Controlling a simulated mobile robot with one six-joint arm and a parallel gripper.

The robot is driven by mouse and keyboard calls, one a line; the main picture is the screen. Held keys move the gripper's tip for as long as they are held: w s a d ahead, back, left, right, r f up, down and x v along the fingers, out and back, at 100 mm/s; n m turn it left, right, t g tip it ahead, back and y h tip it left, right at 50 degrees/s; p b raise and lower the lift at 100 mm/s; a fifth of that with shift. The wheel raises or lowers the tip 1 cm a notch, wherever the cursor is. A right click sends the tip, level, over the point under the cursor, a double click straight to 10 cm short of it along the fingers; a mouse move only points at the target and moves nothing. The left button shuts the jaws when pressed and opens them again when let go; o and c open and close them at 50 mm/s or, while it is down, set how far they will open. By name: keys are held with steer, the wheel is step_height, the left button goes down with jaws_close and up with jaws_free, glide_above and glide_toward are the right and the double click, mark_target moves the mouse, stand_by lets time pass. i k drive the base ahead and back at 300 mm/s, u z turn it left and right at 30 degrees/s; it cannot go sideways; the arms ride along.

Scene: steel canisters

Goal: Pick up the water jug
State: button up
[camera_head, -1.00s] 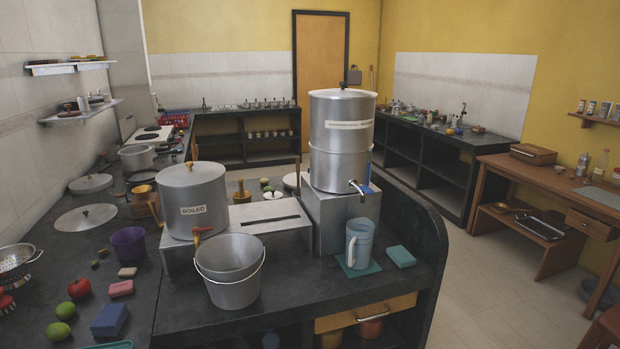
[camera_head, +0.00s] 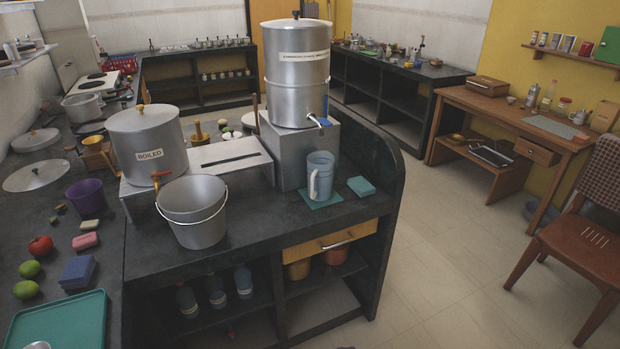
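A light blue water jug (camera_head: 319,177) stands upright on a teal mat (camera_head: 318,203) on the dark counter. Its handle is on its left side. It stands just below and in front of the tap (camera_head: 318,121) of the tall steel canister (camera_head: 296,75); I cannot tell whether it is directly under the spout. My gripper and arm are not in view.
A blue-green sponge (camera_head: 361,186) lies right of the jug. A steel bucket (camera_head: 193,212) and a canister labelled BOILED (camera_head: 148,143) stand to the left. A drawer (camera_head: 330,241) is below the jug. The floor (camera_head: 440,240) at right is clear up to a chair (camera_head: 585,240).

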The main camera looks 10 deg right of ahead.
mark_target(318, 180)
steer(key=u, duration=4.25)
steer(key=i, duration=0.1)
steer(key=z, duration=2.1)
steer(key=k, duration=0.9)
steer(key=z, duration=0.45)
steer(key=i, duration=0.45)
steer(key=u, duration=0.05)
